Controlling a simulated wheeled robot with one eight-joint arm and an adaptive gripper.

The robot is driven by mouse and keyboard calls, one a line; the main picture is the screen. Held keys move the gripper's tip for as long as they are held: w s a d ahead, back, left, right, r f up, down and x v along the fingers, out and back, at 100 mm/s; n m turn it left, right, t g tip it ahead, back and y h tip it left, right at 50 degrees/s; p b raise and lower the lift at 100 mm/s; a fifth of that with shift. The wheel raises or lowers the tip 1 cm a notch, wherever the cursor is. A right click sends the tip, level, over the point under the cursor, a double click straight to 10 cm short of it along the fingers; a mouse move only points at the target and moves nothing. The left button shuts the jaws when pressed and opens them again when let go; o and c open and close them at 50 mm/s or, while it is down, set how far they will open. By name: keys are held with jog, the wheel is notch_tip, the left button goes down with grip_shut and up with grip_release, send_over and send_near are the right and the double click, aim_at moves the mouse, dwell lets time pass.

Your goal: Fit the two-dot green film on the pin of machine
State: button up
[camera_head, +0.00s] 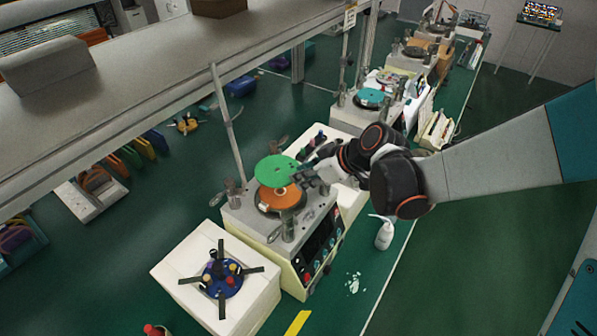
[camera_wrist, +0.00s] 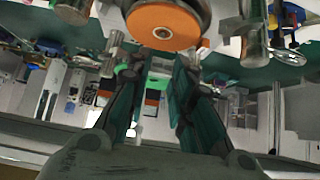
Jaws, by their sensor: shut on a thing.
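A round green film (camera_head: 274,171) is at the tip of my gripper (camera_head: 306,178), which is shut on its right edge in the head view. The film appears above an orange disc (camera_head: 278,199) on the nearest machine (camera_head: 262,231); the gap between them is hard to judge. Any dots on the film are too small to count. In the wrist view, my gripper (camera_wrist: 157,75) points toward the orange disc (camera_wrist: 163,25), which shows a small centre spot. The film is not clearly seen there. The pin cannot be made out for certain.
Metal posts (camera_head: 233,193) stand around the orange disc. A white box with a blue fixture (camera_head: 221,278) stands in front of the machine. A white bottle (camera_head: 384,234) is on the floor to the right. More machines (camera_head: 372,98) line the row behind; a long shelf (camera_head: 150,75) runs at left.

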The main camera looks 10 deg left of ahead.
jog(key=shift+d, duration=0.1)
notch_tip(320, 180, down, 6)
jog(key=b, duration=0.5)
jog(key=shift+s+d+r+b, duration=0.1)
jog(key=shift+d+b, duration=0.05)
jog(key=shift+b, duration=0.15)
jog(key=shift+f+b, duration=1.05)
jog(key=shift+b, duration=0.35)
dwell(2.0)
jog(key=o, duration=1)
jog(key=shift+o, duration=0.2)
jog(key=v, duration=1.2)
